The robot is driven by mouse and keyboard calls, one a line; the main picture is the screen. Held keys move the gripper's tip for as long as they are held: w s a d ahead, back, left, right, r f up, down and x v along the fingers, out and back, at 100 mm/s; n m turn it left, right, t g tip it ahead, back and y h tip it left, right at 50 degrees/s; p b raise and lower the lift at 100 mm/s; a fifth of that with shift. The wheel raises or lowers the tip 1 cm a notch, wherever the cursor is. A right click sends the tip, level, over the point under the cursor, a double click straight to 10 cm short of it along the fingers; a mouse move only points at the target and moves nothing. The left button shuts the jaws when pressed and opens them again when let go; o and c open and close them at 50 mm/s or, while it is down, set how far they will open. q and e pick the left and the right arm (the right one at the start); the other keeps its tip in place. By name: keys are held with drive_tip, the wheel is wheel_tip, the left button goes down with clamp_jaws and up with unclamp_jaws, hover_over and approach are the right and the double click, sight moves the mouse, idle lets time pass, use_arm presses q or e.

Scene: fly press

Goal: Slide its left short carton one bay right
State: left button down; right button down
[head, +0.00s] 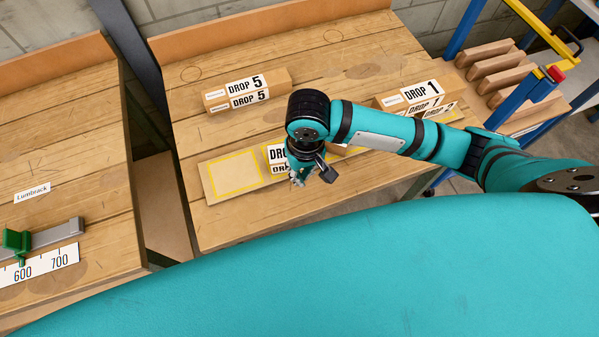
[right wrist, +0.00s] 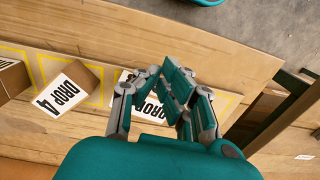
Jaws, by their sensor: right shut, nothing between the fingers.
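The left short carton (head: 276,152), with a white DROP label, stands on a pale board with yellow-outlined bays (head: 210,188). An empty outlined bay lies to its left. My right gripper (head: 299,179) is shut and empty, low beside this carton and hiding part of it. In the right wrist view the closed fingers (right wrist: 176,92) overlap the carton's label (right wrist: 146,108); contact cannot be told. A second short carton, labelled DROP 4 (right wrist: 66,92), stands on the board, mostly hidden behind my arm in the head view. My left gripper is not in view.
A long DROP 5 carton (head: 246,91) lies behind the board. DROP 1 (head: 405,97) and DROP 2 (head: 446,108) cartons are at the right. A left bench (head: 80,150) holds a ruler (head: 40,265) and green stop (head: 16,240). A gap separates the benches.

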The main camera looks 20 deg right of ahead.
drive_tip(key=f, duration=0.9)
drive_tip(key=shift+d+f+p, duration=0.35)
drive_tip(key=shift+d+f, duration=0.05)
drive_tip(key=w, duration=0.2)
drive_tip(key=shift+w+r+p, duration=0.1)
drive_tip(key=shift+w+p, duration=0.2)
drive_tip(key=shift+p, duration=0.1)
drive_tip(key=shift+w, duration=0.7)
